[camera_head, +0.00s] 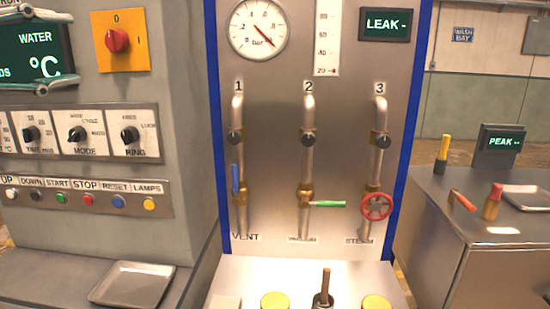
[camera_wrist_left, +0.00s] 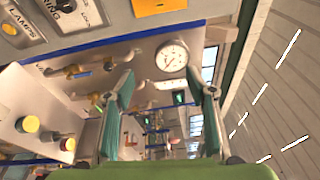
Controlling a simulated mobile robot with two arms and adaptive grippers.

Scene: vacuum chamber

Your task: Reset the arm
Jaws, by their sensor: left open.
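My left gripper (camera_head: 78,50) shows at the upper left edge of the head view, its teal fingers above and below the WATER display (camera_head: 36,50). I cannot tell how far in front of the panel it is. In the left wrist view my left gripper (camera_wrist_left: 163,88) has its two fingers wide apart, with nothing between them. The wrist view is turned sideways and looks past the pipe panel (camera_wrist_left: 132,60) into the room. My right gripper is in neither view.
The pipe panel (camera_head: 270,130) has a blue lever (camera_head: 236,179), a green lever (camera_head: 328,204) and a red wheel (camera_head: 376,206). A row of knobs and buttons is on the left console (camera_head: 185,150). Trays (camera_head: 132,284) and tools lie on side surfaces.

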